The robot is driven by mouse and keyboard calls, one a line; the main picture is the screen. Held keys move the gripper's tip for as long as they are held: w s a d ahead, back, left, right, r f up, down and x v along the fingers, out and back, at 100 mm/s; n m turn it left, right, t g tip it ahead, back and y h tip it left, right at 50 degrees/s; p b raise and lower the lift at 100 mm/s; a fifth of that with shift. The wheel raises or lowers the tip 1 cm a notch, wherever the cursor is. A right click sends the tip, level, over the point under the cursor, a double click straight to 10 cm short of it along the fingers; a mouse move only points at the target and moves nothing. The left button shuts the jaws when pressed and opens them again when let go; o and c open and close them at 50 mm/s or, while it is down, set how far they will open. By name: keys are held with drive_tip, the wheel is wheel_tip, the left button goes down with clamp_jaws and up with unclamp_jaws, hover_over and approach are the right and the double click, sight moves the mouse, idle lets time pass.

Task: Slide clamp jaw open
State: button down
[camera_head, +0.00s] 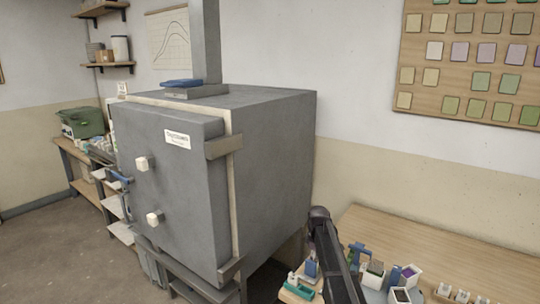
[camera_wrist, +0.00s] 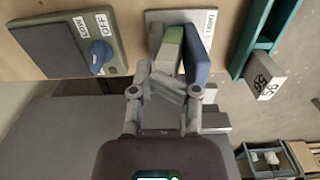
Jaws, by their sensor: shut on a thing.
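In the wrist view, a clamp with a pale grey base plate (camera_wrist: 208,20) stands on the wooden bench, with a printed label at its right side. Its blue jaw (camera_wrist: 198,56) stands upright and slanted, right beside a green piece (camera_wrist: 171,48). My gripper (camera_wrist: 174,70) is at the near end of these parts, shut on the blue jaw. The fingers partly hide the lower part of the clamp, and the exact contact is hard to see. In the head view my dark arm reaches over the bench, and the gripper's tips are not clear there.
A dark panel with a blue knob (camera_wrist: 100,52) is left of the clamp. A teal frame (camera_wrist: 262,40) and a numbered grey block (camera_wrist: 265,75) are to the right. In the head view, a large grey kiln (camera_head: 270,150) stands left of the bench (camera_head: 410,240), which holds several small containers.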

drive_tip(key=shift+r, duration=0.1)
wheel_tip(320, 180, up, 7)
drive_tip(key=p, duration=0.7)
drive_tip(key=shift+w+d, duration=0.15)
drive_tip(key=shift+w, duration=0.1)
drive_tip(key=s+m, duration=1)
drive_tip(key=s, duration=1.9)
drive_tip(key=shift+s+m, duration=0.35)
drive_tip(key=shift+m, duration=0.05)
